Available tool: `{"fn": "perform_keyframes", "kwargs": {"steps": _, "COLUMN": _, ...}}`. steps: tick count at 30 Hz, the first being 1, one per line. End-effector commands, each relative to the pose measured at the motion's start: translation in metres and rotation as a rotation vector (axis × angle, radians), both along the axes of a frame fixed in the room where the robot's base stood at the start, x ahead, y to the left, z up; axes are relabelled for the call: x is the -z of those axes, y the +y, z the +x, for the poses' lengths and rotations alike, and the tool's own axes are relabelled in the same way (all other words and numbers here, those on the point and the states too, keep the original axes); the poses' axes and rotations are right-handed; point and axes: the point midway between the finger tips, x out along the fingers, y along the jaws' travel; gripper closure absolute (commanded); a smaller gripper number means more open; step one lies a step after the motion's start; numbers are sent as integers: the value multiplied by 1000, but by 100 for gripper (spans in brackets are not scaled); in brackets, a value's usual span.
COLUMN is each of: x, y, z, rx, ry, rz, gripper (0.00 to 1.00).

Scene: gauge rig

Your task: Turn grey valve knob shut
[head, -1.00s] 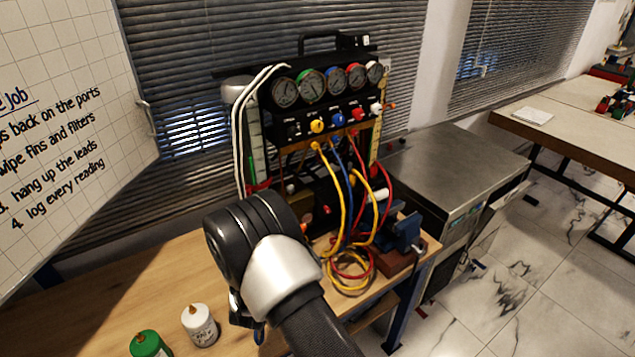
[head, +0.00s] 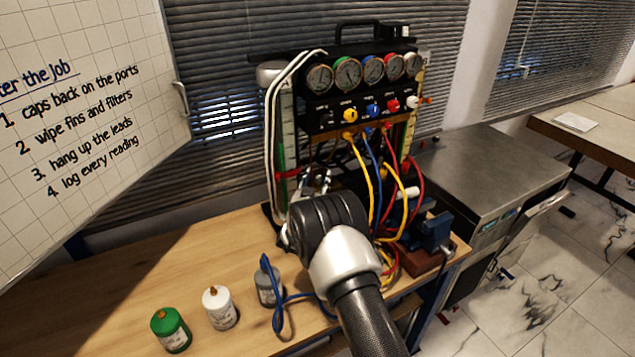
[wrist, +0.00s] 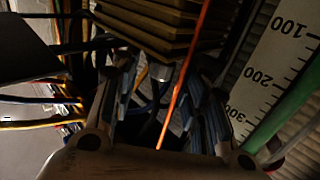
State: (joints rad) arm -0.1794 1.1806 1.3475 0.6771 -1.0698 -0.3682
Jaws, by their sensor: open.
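The gauge rig's black panel (head: 360,108) carries a row of knobs: dark, yellow, blue, red and a pale grey-white one (head: 412,102) at the right end. I cannot tell for sure which is the grey valve knob. My gripper (head: 318,180) is low in front of the rig, below the panel and left of the hoses, partly hidden by my wrist. In the wrist view my gripper (wrist: 165,78) is open. A small pale grey cylinder (wrist: 160,72) shows between its fingers; I cannot tell whether it is a knob or a fitting, or whether they touch it.
Yellow, blue and red hoses (head: 372,185) hang right of my gripper. A brass-coloured finned block (wrist: 165,25) and a scale (wrist: 275,70) are close by in the wrist view. A blue vise (head: 432,235) stands right. Green (head: 170,330), white (head: 219,308) and grey (head: 268,285) bottles stand front left.

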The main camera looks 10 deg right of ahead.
Motion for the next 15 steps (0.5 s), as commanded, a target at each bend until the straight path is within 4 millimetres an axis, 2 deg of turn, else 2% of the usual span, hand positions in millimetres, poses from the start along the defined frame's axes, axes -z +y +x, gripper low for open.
{"fn": "perform_keyframes", "kwargs": {"steps": 10, "x": 0, "y": -1, "z": 3, "rx": -1, "ry": 1, "rz": -1, "gripper": 59}}
{"fn": "perform_keyframes", "kwargs": {"steps": 15, "x": 0, "y": -1, "z": 3, "rx": -1, "ry": 1, "rz": -1, "gripper": 71}}
